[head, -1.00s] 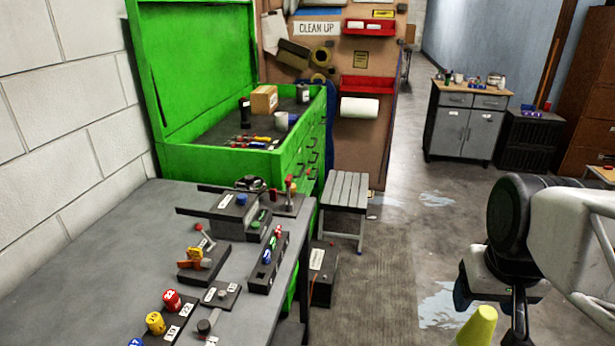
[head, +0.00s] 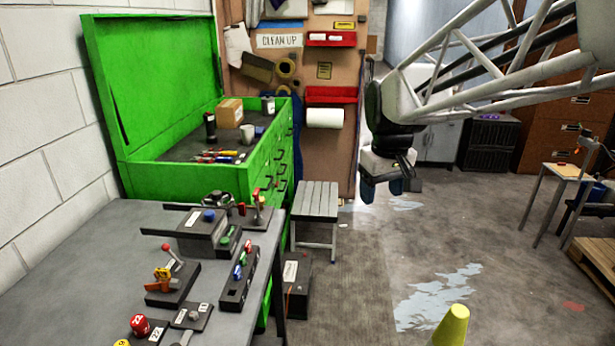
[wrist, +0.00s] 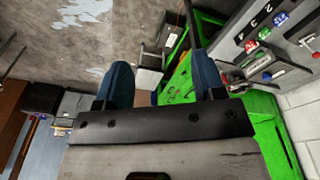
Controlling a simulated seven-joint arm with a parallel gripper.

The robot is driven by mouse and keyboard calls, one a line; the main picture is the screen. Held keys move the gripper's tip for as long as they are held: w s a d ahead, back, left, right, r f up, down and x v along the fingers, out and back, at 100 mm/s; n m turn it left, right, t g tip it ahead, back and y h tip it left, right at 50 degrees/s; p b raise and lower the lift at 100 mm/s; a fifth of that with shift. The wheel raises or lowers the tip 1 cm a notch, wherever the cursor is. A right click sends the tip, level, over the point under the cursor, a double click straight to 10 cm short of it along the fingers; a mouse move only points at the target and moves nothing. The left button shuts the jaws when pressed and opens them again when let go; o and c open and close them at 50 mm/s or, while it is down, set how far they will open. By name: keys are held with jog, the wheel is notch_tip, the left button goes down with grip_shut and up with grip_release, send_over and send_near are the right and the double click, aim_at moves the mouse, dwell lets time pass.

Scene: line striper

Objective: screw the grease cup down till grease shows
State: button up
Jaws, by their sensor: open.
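My gripper (head: 392,186) hangs in the air over the floor, right of the bench and stool. In the wrist view (wrist: 162,78) its two blue fingers are apart with nothing between them. I cannot tell which bench fitting is the grease cup. Numbered red and yellow knobs are at the bottom edge, partly cut off. No grease can be made out.
A green tool chest (head: 180,182) with an open lid stands behind the bench. A grey stool (head: 316,200) and a dark box (head: 297,285) stand beside the bench. A yellow cone (head: 452,326) is at the bottom. Open floor with pale wet-looking patches lies on the right.

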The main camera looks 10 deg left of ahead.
jog(key=w+a+f+n, duration=0.1)
jog(key=w+a+n, duration=0.2)
jog(key=w+a, duration=0.7)
jog(key=w+a+f+n, duration=0.2)
jog(key=w+a+f, duration=0.3)
jog(key=w+a, duration=0.3)
jog(key=w+a+f+n+g, duration=0.1)
jog(key=w+a+f+n, duration=0.1)
jog(key=w+a+f, duration=0.3)
jog(key=w+a+f+n+g, duration=0.1)
jog(key=w+a+f, duration=0.4)
jog(key=w+a, duration=0.5)
jog(key=shift+w+a+f+n, duration=0.25)
jog(key=shift+w+a+n, duration=0.05)
jog(key=shift+a+n, duration=0.4)
jog(key=shift+w+a+f, duration=0.2)
jog(key=shift+a+f, duration=0.05)
jog(key=shift+a, duration=0.1)
jog(key=shift+s+f, duration=0.15)
jog(key=shift+f, duration=3.75)
jog(key=shift+c, duration=0.4)
